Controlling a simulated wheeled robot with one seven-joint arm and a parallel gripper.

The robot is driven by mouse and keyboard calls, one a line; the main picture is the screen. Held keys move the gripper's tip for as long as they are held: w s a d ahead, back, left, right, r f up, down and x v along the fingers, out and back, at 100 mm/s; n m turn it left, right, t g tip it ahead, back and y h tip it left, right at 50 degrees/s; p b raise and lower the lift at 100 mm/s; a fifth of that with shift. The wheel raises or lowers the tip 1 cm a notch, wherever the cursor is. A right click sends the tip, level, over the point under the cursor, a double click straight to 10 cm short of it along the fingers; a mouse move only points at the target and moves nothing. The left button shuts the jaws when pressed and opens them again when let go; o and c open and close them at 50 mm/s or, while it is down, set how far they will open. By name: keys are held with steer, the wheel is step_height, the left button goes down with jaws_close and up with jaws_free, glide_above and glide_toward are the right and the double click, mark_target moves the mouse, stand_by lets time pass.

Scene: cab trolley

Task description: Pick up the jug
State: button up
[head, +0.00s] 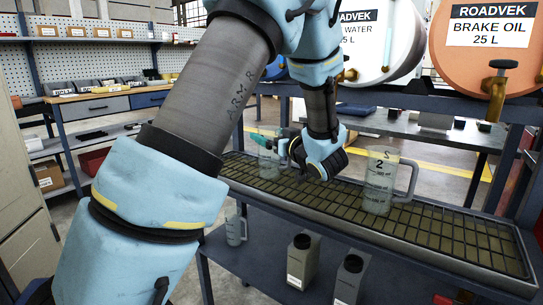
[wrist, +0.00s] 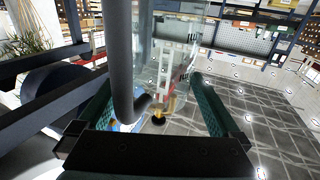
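A clear jug (head: 268,160) stands upright on the grated tray (head: 440,240), partly hidden behind my gripper in the head view. In the wrist view this jug (wrist: 180,45) is close ahead, its grey handle (wrist: 118,65) in front, just inside the left finger. My gripper (wrist: 152,95) is open, with its green fingers wide apart. The right fingertip is near the jug's side; I cannot tell whether it touches. A second clear jug (head: 378,185), marked 2, stands upright on the tray to the right, handle to the right.
A smaller jug (head: 235,228) and two grey canisters (head: 302,258) stand on the lower shelf. A white drum (head: 380,40) and an orange brake oil drum (head: 484,55) with a tap lie above. A workbench (head: 110,105) is at the left.

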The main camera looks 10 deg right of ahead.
jaws_close()
stand_by(0.6)
